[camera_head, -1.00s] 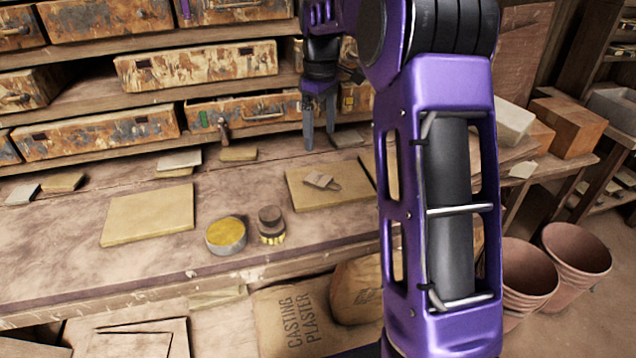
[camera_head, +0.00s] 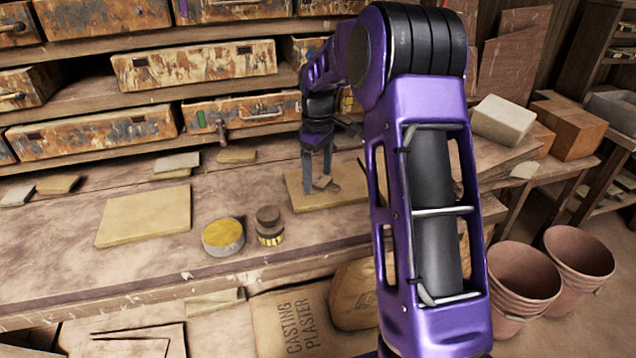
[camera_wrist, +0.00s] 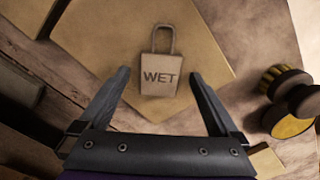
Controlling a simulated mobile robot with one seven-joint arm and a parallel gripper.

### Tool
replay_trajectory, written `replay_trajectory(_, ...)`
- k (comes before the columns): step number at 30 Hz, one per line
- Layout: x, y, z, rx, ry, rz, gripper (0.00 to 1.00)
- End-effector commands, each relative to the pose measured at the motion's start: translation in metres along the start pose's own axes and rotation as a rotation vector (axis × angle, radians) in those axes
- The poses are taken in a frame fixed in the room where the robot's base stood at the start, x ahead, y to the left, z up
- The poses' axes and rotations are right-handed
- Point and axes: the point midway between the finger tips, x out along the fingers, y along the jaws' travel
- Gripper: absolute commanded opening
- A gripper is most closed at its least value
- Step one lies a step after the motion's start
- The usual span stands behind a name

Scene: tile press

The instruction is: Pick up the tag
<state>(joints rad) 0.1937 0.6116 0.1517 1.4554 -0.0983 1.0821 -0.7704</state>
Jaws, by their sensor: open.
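The tag (camera_wrist: 158,76) is a small tan piece with a loop handle and the word WET on it. It lies on a flat tan board (camera_wrist: 215,45) in the wrist view. In the head view the tag (camera_head: 326,183) shows small on the board (camera_head: 350,191), partly behind my fingers. My gripper (camera_head: 317,172) is open, with its fingers pointing down close over the board. In the wrist view my gripper (camera_wrist: 162,82) has one finger on each side of the tag, with space between them and it. I cannot tell the exact height of the fingertips.
A yellow-topped round tin (camera_head: 223,237) and a dark stamp-like piece with a yellow brush edge (camera_head: 269,226) stand left of my gripper. Another tan board (camera_head: 145,215) lies farther left. Drawers (camera_head: 195,68) line the back. Small tiles (camera_head: 178,161) lie near them.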

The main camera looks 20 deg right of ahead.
Motion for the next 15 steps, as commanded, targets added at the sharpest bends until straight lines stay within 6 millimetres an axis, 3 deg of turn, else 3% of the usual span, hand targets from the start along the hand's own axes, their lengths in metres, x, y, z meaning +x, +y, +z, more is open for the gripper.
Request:
replay_trajectory(4,-0.0007,0.0,0.0,0.0,0.0,0.0,0.97)
replay_trajectory(15,-0.0008,0.0,-0.0001,0.0,0.0,0.0,0.31)
